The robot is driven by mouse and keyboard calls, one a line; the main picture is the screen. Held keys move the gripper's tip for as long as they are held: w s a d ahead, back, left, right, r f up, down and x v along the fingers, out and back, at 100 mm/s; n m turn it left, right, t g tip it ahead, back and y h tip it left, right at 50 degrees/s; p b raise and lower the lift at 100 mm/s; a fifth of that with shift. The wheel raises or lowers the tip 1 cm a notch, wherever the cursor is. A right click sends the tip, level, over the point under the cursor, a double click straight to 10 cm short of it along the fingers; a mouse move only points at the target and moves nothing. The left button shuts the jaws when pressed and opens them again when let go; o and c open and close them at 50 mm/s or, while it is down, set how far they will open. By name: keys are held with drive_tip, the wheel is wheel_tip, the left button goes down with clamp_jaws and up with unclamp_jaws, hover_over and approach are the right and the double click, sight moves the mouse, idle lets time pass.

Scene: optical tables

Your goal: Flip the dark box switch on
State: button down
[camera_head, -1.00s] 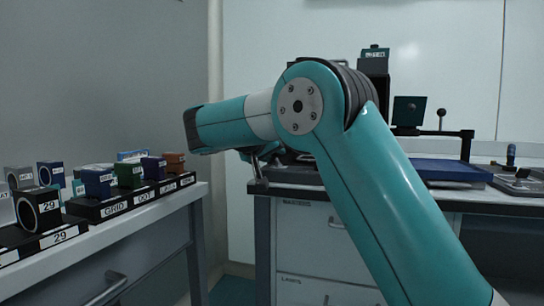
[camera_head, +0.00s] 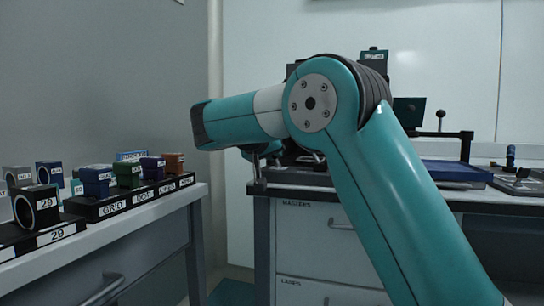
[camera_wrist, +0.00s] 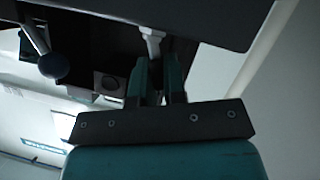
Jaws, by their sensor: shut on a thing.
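In the wrist view, my gripper (camera_wrist: 158,80) has its two teal fingers close together around the end of a short pale lever (camera_wrist: 152,42). The lever stands out from the edge of a dark grey body (camera_wrist: 205,16) at the top of the view, which looks like the dark box. Its on or off position cannot be told. In the head view my forearm hides most of the gripper and whatever it holds.
A ball-ended lever (camera_wrist: 52,64) is left of the fingers in the wrist view. In the head view, labelled optics blocks (camera_head: 97,180) stand on the left bench. A blue tray (camera_head: 450,171) and a post with a black knob (camera_head: 441,120) are at right.

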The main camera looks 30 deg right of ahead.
drive_tip(key=m+b, duration=0.1)
drive_tip(key=b, duration=0.1)
drive_tip(key=s+m+t+y+b, duration=0.1)
drive_tip(key=d+m+t+b, duration=0.1)
drive_tip(key=b, duration=0.1)
drive_tip(key=shift+s+f+m+b, duration=0.15)
drive_tip(key=shift+s+m+b, duration=0.1)
drive_tip(key=shift+m+b, duration=0.05)
drive_tip(key=m+b, duration=0.1)
drive_tip(key=b, duration=0.1)
drive_tip(key=m+t+y+b, duration=0.1)
drive_tip(key=b, duration=0.1)
drive_tip(key=shift+s+d+f+m+y+b, duration=0.1)
drive_tip(key=shift+s+d+m+y+b, duration=0.2)
drive_tip(key=shift+s+d, duration=0.1)
drive_tip(key=shift+s+d+m+t+b, duration=0.15)
drive_tip(key=shift+m+t+b, duration=0.3)
drive_tip(key=shift+b, duration=0.25)
drive_tip(key=c, duration=1.2)
unclamp_jaws()
